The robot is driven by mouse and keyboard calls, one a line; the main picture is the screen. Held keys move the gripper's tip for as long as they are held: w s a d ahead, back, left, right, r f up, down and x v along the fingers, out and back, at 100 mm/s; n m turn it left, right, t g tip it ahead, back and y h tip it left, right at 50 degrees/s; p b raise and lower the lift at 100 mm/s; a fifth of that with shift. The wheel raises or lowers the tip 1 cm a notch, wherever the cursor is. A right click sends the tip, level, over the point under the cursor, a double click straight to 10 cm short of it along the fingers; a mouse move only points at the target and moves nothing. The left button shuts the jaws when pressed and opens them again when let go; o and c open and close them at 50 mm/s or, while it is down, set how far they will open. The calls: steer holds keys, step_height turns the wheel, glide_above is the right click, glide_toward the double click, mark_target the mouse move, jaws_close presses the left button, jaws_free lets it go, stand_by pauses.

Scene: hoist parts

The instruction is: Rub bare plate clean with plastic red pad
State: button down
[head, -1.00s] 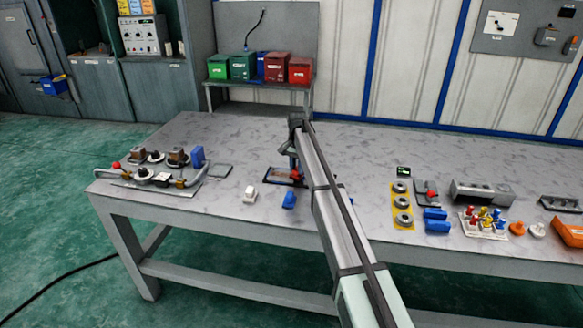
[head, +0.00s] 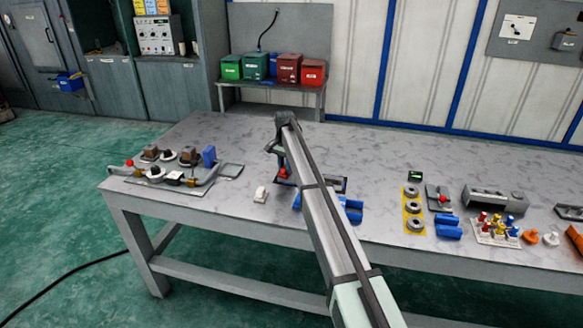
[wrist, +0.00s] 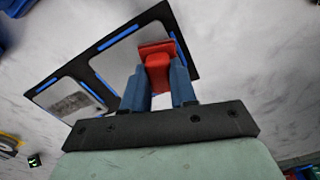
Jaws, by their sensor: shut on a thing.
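My gripper (wrist: 160,88) is shut on the red pad (wrist: 157,62), held between its blue fingers. The pad also shows in the head view (head: 284,174), at the left part of a black frame (head: 339,184) on the table. In the wrist view the frame (wrist: 97,47) has blue strips and two light panels. One panel (wrist: 118,62) lies beside and partly behind the pad and looks plain where visible. The other panel (wrist: 50,94), to the left, carries a grey smudged patch (wrist: 72,104). I cannot tell whether the pad touches a panel. My arm hides the frame's middle in the head view.
A pipe assembly (head: 180,172) is at the left. A yellow strip with rings (head: 413,210), blue blocks (head: 448,227) and a peg board (head: 494,230) are at the right. The table behind is clear.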

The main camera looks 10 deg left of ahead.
steer(key=shift+a+r, duration=0.1)
steer(key=shift+a, duration=1.45)
step_height(320, 180, up, 8)
steer(key=shift+d, duration=0.1)
